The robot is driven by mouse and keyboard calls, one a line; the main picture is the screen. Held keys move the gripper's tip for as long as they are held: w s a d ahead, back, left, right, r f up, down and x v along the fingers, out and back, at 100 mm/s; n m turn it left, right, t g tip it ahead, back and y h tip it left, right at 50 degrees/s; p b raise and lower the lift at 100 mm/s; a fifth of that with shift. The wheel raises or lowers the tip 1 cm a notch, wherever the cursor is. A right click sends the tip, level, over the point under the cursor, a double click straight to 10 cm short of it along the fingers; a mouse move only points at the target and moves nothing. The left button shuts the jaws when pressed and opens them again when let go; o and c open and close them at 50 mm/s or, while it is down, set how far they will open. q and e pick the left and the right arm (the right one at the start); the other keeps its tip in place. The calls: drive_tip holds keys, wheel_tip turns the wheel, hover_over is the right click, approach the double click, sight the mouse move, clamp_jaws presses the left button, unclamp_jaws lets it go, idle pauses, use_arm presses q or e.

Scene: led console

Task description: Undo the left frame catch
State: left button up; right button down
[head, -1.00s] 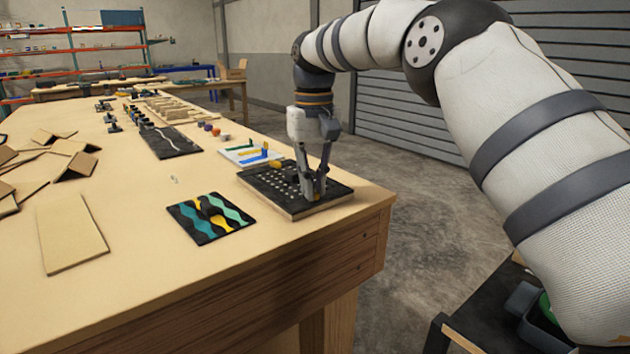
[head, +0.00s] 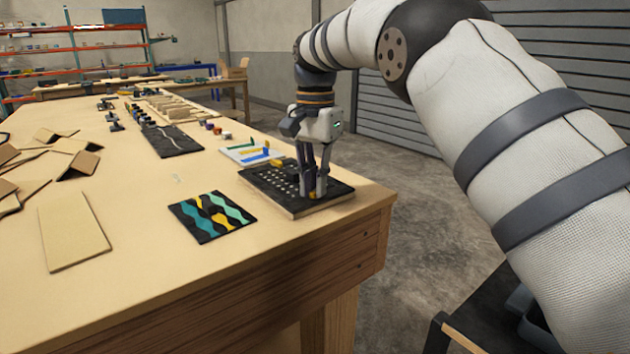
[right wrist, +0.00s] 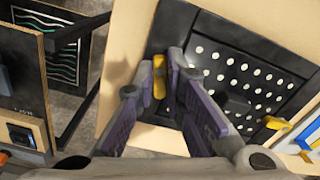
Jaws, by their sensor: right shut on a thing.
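The LED console (head: 262,183) is a black panel with rows of white dots on a wooden base, near the table's right corner. It also shows in the right wrist view (right wrist: 208,36). My right gripper (head: 315,194) points down at the console's near right part. In the right wrist view its fingers (right wrist: 165,70) are shut on a yellow catch (right wrist: 159,88) at the panel's edge. A second yellow catch (right wrist: 276,123) sits at the opposite edge and shows in the head view (head: 276,162). My left gripper is not in view.
A board with coloured wavy strips (head: 212,216) lies left of the console. A white board with coloured pieces (head: 250,153) lies behind it. Cardboard pieces (head: 74,229) lie at the left. The table edge (head: 340,224) is close to the console.

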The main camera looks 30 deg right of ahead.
drive_tip(key=shift+f+m, duration=0.15)
drive_tip(key=shift+m, duration=1.55)
drive_tip(key=c, duration=1.7)
unclamp_jaws()
drive_tip(key=shift+o, duration=0.2)
wheel_tip(320, 180, up, 8)
drive_tip(key=shift+f, duration=0.15)
